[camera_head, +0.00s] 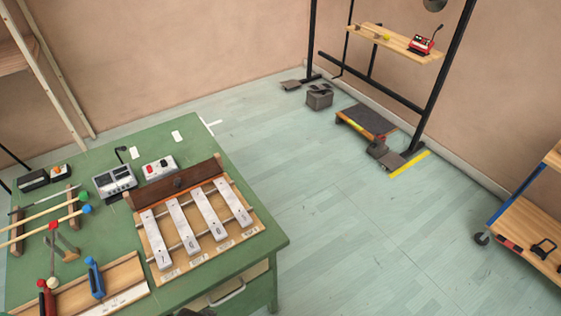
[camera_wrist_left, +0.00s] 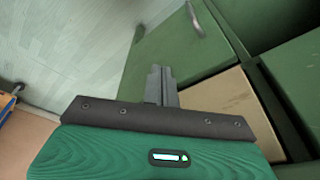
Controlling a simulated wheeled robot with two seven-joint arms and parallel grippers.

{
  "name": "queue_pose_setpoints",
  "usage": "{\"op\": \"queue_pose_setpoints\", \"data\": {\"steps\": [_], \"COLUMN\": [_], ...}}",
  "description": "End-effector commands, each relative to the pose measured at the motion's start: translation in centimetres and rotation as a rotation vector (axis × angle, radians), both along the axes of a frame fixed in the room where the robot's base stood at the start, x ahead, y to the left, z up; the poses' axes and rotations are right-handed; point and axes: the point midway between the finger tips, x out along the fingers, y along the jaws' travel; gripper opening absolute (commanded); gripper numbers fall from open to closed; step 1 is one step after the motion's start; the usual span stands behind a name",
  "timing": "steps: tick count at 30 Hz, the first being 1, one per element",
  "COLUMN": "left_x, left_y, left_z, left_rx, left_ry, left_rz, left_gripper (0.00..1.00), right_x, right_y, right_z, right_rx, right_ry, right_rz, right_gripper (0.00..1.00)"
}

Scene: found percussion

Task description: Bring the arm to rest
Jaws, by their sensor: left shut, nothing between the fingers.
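My left gripper (camera_wrist_left: 161,84) shows in the left wrist view. Its two dark grey fingers are together with nothing between them. The fingers appear in front of green cabinet panels (camera_wrist_left: 160,50) and a beige panel (camera_wrist_left: 225,97); I cannot tell whether they touch anything. In the head view a small dark shape at the bottom edge, by the bench front, is too cut off to identify. My right gripper is in neither view.
The green workbench (camera_head: 262,232) carries a metal-bar instrument (camera_head: 178,224), mallets, a grey device (camera_head: 115,181) and a red-knobbed box (camera_head: 159,168). Its drawer handle (camera_head: 227,292) sticks out. A black rack (camera_head: 440,75) stands behind, a wheeled shelf (camera_head: 530,228) at right.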

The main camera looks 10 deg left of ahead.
Motion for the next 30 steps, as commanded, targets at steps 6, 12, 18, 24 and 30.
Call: {"op": "queue_pose_setpoints", "data": {"steps": [6, 12, 18, 24, 30], "left_x": [-2.6, -6.9, -12.7, -18.5, -21.5], "left_y": [0.4, 1.0, 2.0, 3.1, 3.8], "left_z": [-11.1, -19.6, -26.6, -30.9, -32.5], "left_rx": [0.005, 0.008, 0.013, 0.018, 0.020], "left_ry": [0.044, 0.077, 0.110, 0.137, 0.148], "left_rz": [-0.006, -0.014, -0.021, -0.028, -0.032], "left_gripper": [0.00, 0.00, 0.00, 0.00, 0.00], "right_x": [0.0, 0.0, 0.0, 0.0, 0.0], "right_y": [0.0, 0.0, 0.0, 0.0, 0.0], "right_z": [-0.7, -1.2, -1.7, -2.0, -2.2], "right_rx": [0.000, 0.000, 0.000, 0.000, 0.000], "right_ry": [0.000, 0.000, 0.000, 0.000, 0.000], "right_rz": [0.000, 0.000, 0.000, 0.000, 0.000], "right_gripper": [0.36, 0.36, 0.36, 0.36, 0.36]}}
